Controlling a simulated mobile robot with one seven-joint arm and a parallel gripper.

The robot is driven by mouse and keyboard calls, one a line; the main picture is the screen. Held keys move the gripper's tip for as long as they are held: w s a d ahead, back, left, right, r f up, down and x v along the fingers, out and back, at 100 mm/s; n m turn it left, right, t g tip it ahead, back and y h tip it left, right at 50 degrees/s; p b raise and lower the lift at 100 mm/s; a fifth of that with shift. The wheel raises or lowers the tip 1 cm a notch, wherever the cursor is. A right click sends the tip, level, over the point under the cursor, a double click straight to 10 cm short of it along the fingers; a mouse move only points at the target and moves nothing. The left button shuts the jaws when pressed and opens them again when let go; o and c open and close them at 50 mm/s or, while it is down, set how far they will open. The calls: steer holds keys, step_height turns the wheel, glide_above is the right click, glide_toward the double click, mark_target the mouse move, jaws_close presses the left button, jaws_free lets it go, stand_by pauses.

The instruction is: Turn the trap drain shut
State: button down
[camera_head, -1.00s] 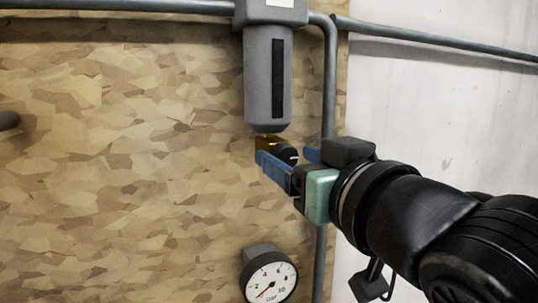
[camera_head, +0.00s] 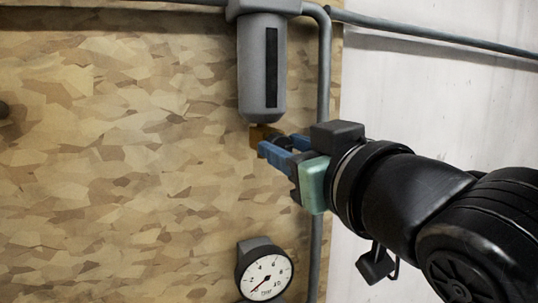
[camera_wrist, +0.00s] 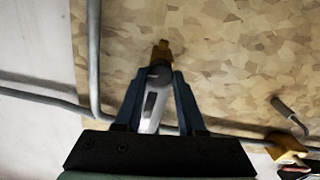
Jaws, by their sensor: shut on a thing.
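The trap (camera_head: 262,75) is a grey upright cylinder with a dark window strip, hanging from a pipe on the panel. Under it sits the brass drain (camera_head: 258,137) with a dark round knob. My gripper (camera_head: 280,146) has blue fingers, shut on the knob from the right, and they hide most of it. In the wrist view, the fingers (camera_wrist: 158,76) stand on both sides of the dark knob (camera_wrist: 158,71), with the brass (camera_wrist: 161,50) just beyond. A grey piece with a dark slot shows between the fingers; I cannot tell which part it is. The knob's turn angle is unclear.
A round pressure gauge (camera_head: 266,274) is mounted below the drain. A grey pipe (camera_head: 324,80) runs down right of the trap, behind my gripper. In the wrist view, another yellow fitting (camera_wrist: 285,148) shows at right. The panel left of the trap is mostly bare.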

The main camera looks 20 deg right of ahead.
steer(key=shift+a+f+n+b, duration=0.1)
steer(key=shift+n+b, duration=2)
steer(key=shift+n, duration=1.85)
steer(key=shift+a+f+n+b, duration=0.1)
steer(key=shift+n+b, duration=1.95)
steer(key=shift+n, duration=2.2)
steer(key=c, duration=0.5)
jaws_free()
steer(key=shift+s, duration=0.1)
